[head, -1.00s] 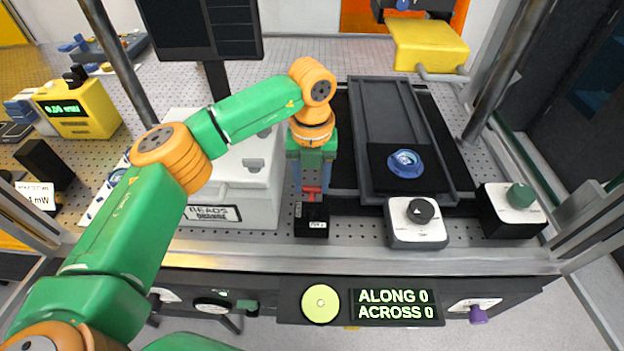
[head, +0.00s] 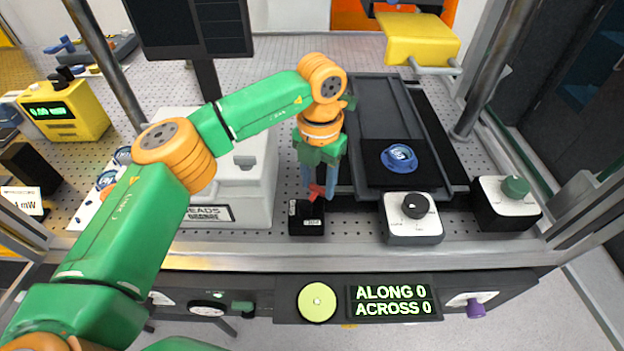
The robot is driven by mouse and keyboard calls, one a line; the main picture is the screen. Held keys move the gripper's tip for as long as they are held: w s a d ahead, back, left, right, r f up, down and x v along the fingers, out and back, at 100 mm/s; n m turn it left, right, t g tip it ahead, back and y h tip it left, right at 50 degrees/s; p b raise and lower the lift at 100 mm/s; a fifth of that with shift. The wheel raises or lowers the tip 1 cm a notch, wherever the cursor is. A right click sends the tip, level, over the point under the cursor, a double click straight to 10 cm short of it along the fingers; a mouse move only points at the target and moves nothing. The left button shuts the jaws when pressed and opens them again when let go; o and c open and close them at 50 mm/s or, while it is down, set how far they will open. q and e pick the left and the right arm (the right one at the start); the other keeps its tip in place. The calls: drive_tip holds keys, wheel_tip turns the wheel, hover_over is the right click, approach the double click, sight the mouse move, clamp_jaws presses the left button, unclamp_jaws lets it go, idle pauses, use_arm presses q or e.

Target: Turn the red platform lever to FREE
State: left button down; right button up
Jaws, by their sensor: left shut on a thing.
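The red platform lever (head: 313,196) sits on top of a small black block (head: 306,228) at the bench's front edge. It lies at a slant, and part of it is hidden by my gripper. The block carries two small white labels, one at its left side and one at its front; their words are too small to read. My left gripper (head: 319,188) comes down from above with its blue fingers on either side of the lever, shut on it. The gripper is turned at an angle to the block. My right gripper is not in view.
A white box (head: 250,207) stands close left of the block. A dark tray (head: 372,110) with a blue round piece (head: 399,158) lies behind and right. A box with a black knob (head: 411,230) and one with a green knob (head: 505,203) stand to the right. The display (head: 393,301) reads ALONG 0, ACROSS 0.

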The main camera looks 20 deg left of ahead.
use_arm(q)
drive_tip(key=m, duration=0.2)
drive_tip(key=d+m, duration=0.1)
drive_tip(key=s+d+m+b, duration=0.1)
drive_tip(key=m, duration=0.1)
drive_tip(key=shift+m, duration=0.3)
drive_tip(key=m, duration=0.1)
drive_tip(key=s+m+b, duration=0.1)
drive_tip(key=m, duration=0.1)
drive_tip(key=d+m, duration=0.1)
drive_tip(key=m, duration=0.1)
drive_tip(key=shift+s, duration=0.4)
drive_tip(key=shift+s+m+b, duration=0.1)
drive_tip(key=shift+m+b, duration=0.2)
drive_tip(key=shift+c, duration=1.6)
unclamp_jaws()
drive_tip(key=shift+d, duration=0.1)
wheel_tip(320, 180, up, 7)
drive_tip(key=shift+b, duration=0.35)
